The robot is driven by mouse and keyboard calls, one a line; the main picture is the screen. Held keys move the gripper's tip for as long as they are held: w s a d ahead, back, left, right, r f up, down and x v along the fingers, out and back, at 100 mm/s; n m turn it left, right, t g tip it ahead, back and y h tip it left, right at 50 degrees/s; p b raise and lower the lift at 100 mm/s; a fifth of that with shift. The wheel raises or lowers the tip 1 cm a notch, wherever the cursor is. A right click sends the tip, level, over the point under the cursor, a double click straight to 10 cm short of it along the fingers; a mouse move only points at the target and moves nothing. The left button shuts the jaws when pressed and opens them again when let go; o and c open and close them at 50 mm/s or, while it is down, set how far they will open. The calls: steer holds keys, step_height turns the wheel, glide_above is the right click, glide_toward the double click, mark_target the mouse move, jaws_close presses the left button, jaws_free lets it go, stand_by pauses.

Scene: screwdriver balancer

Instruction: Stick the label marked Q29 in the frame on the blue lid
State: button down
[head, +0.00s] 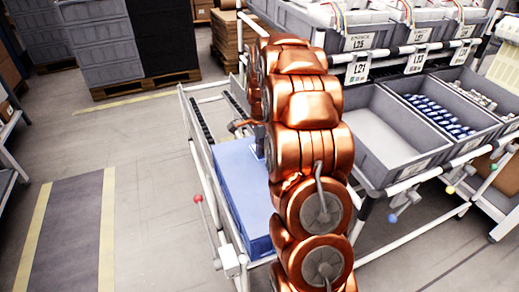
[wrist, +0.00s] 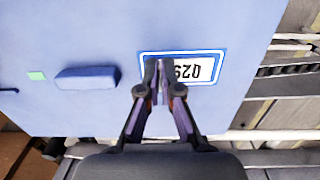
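The blue lid (head: 238,178) is on the cart left of my arm in the head view, and it fills much of the wrist view (wrist: 90,110). On it, in the wrist view, is a rectangular frame (wrist: 224,66) with a blue and white border. The white label marked Q29 (wrist: 203,70) appears upside down within the frame's outline. My gripper (wrist: 158,68) has its fingertips close together over the label's left part, hiding some of it. I cannot tell whether the fingertips touch the label or whether it lies flat. My arm hides most of the gripper in the head view.
Grey bins (head: 375,133) stand on a rack at the right, one holding blue-and-white items (head: 437,114). The floor at the left (head: 143,160) is clear.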

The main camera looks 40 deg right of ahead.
stand_by(0.4)
steer(key=c, duration=1.2)
jaws_free()
steer(key=shift+c, duration=0.2)
step_height(320, 180, up, 12)
steer(key=shift+d, duration=0.15)
